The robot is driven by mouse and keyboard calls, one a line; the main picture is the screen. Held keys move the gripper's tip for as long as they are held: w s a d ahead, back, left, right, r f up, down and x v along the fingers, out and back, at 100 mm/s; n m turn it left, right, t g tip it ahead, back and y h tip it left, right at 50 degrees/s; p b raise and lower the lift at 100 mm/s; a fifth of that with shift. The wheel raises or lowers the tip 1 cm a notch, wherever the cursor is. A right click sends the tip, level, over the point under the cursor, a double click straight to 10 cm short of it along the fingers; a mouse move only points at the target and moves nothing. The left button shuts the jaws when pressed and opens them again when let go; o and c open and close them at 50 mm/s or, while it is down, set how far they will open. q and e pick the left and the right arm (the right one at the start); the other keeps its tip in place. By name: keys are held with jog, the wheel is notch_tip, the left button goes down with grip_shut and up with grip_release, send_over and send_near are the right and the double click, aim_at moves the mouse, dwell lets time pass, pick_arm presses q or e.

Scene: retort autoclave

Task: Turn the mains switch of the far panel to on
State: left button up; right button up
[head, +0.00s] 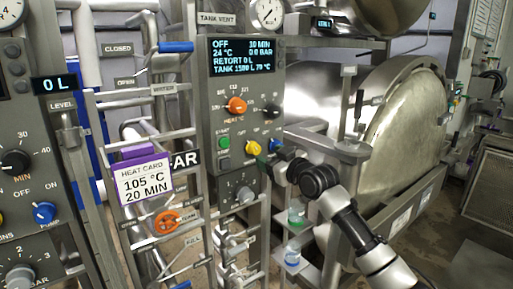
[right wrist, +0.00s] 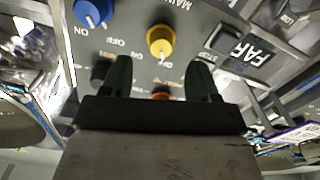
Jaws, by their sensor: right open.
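The far panel (head: 218,112) is a grey box with a lit display, at the middle of the head view. Its mains switch, a yellow round knob (head: 253,147), sits low on the panel, left of a blue knob (head: 274,145). In the right wrist view, the yellow knob (right wrist: 160,40) shows under a partly hidden MAINS label, just beyond the gap between the fingertips. I cannot tell surely which mark it points to. My right gripper (head: 270,163) is open and empty in front of the panel, beside the knob. Its dark green fingers (right wrist: 160,72) stand apart. My left gripper is not seen.
An orange heat knob (head: 237,105) and a green start button (head: 223,143) are close by on the panel. A nearer panel (head: 30,180) with similar knobs stands at left. Rails and a heat card (head: 144,182) lie between. A large steel vessel (head: 405,125) stands at right.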

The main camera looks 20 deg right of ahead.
aim_at(258, 150)
jog(key=p+x, duration=0.1)
jog(key=x, duration=0.4)
jog(key=shift+a+r, duration=0.2)
jog(key=shift+x, duration=0.8)
jog(key=shift+f, duration=0.15)
jog(key=shift+d, duration=0.1)
jog(key=shift+c, duration=0.2)
jog(key=c, duration=0.9)
